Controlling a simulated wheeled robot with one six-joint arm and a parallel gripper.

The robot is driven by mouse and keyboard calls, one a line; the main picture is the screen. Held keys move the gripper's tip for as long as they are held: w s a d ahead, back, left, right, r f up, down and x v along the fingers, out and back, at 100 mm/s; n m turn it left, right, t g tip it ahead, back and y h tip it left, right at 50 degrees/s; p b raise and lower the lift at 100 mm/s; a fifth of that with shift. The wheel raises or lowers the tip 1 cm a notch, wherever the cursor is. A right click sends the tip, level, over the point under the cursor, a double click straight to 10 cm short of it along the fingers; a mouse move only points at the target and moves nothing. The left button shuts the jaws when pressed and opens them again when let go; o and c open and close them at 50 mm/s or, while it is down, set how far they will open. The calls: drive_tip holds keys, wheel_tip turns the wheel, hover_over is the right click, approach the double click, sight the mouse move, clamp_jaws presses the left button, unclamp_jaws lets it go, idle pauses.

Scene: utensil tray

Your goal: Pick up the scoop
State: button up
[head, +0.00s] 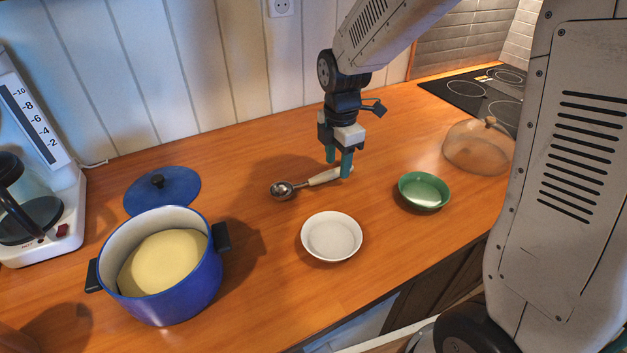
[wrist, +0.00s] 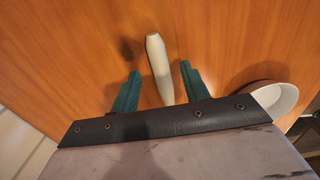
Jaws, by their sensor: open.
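The scoop (head: 282,190) lies on the wooden counter, with a round metal bowl at the left and a pale handle (head: 323,178) pointing right. My gripper (head: 338,169) is open above the right part of the handle, with its teal fingers pointing down. In the wrist view the handle (wrist: 158,66) runs between the two open fingers (wrist: 157,82), and nothing is held. The metal bowl is out of the wrist view. I cannot tell how far the fingertips are above the counter.
A white bowl (head: 331,254) is in front of the scoop, and a green bowl (head: 424,203) is to the right. A blue pot (head: 180,301) and its lid (head: 186,187) stand left. A clear dome (head: 470,151) is at the right, by the cooktop (head: 460,94).

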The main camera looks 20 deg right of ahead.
drive_tip(key=shift+f, duration=0.9)
clamp_jaws()
drive_tip(key=shift+r, duration=0.1)
